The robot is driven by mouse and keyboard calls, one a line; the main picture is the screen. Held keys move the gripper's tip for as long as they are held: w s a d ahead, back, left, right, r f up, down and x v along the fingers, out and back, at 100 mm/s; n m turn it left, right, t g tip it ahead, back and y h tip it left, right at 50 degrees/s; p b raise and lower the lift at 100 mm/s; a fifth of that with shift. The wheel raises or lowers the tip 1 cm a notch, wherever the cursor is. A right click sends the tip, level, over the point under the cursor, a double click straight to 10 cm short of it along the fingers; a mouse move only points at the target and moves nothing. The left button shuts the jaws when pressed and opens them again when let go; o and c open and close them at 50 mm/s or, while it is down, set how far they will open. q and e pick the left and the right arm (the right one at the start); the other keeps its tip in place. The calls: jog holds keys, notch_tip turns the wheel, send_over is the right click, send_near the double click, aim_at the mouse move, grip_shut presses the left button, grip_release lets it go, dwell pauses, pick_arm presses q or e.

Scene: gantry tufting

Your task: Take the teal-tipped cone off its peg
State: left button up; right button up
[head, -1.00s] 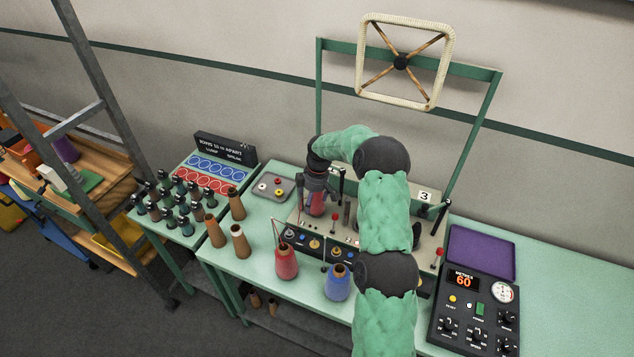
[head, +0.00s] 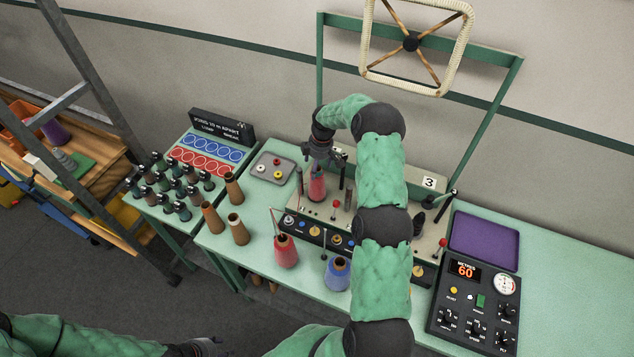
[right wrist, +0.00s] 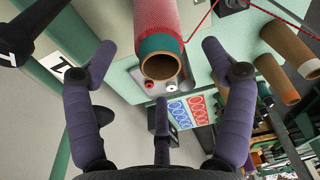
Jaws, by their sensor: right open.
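The teal-tipped cone (head: 317,187) is red and stands on the tufting machine at the back of the bench. In the right wrist view the cone (right wrist: 158,15) shows its teal band and open brown core. Its peg cannot be made out. My right gripper (head: 322,158) is just above the cone's tip, apart from it. In the wrist view its spread purple fingers lie either side of the tip with gaps. My left gripper (head: 207,347) shows only partly at the bottom edge; its jaws are unclear.
A red cone (head: 286,252) and a blue cone (head: 337,275) stand in front of the machine. Bare brown cones (head: 238,230) stand to the left. A control box (head: 476,305) and purple tray (head: 484,246) are at right. Clear bench lies beyond them.

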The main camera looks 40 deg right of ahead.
aim_at(317, 182)
notch_tip(317, 182, down, 4)
jog(key=shift+a+r+p, duration=0.1)
jog(key=shift+p, duration=0.75)
jog(key=shift+f, duration=0.4)
jog(key=shift+a, duration=0.1)
jog(key=shift+s, duration=0.1)
jog(key=c, duration=1.4)
